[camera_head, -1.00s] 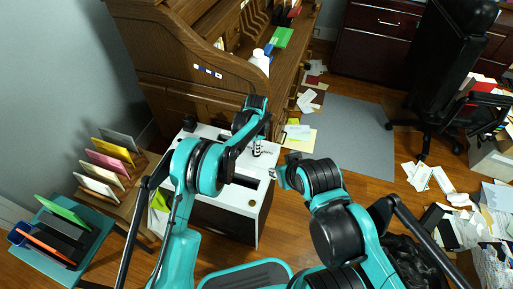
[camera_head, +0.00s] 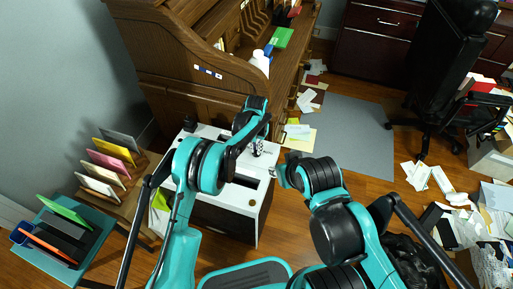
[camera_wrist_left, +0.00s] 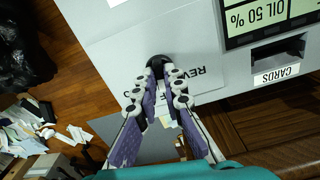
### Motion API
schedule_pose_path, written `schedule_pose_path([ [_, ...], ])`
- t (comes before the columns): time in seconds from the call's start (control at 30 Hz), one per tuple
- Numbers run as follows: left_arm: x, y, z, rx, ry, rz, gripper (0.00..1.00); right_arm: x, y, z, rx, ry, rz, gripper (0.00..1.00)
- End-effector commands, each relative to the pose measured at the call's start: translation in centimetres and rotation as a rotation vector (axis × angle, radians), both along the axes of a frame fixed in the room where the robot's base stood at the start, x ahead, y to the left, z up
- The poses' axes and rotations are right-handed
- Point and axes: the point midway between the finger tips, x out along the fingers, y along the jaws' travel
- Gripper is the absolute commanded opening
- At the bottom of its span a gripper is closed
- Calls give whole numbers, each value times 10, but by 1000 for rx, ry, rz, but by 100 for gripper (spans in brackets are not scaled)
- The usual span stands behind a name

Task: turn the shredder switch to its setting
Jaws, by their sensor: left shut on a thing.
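The shredder (camera_head: 232,200) is a box with a white top and dark front, standing on the wood floor in front of the desk. In the left wrist view its pale top (camera_wrist_left: 120,60) carries a black round switch knob (camera_wrist_left: 156,62) beside a printed label (camera_wrist_left: 200,75), partly hidden by my fingers. My left gripper (camera_head: 258,150) reaches down to the top; in the wrist view its fingertips (camera_wrist_left: 164,80) are shut on the knob. My right gripper (camera_head: 280,174) hangs near the shredder's right edge; its fingers are too small to judge.
A wooden roll-top desk (camera_head: 180,60) stands behind the shredder. A rack of coloured folders (camera_head: 105,165) is at left. An office chair (camera_head: 450,70) and scattered papers (camera_head: 430,176) lie right. The wrist view shows a display (camera_wrist_left: 265,18) and a slot labelled CARDS (camera_wrist_left: 278,52).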

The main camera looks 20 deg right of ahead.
Motion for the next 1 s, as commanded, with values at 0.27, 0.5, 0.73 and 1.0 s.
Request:
schedule_pose_path([
  [0.27, 0, 0, 0, -1, -1, 108, 0, 0, 0, 1, 0, 0, 0, 32],
  [0.5, 0, 0, 0, -1, -1, 137, 0, 0, 0, 1, 0, 0, 0, 32],
  [0.73, 0, 0, 0, -1, -1, 138, 0, 0, 0, 1, 0, 0, 0, 32],
  [1.0, 0, 0, 0, -1, -1, 137, 30, 0, 0, 1, 0, 0, 0, 32],
])
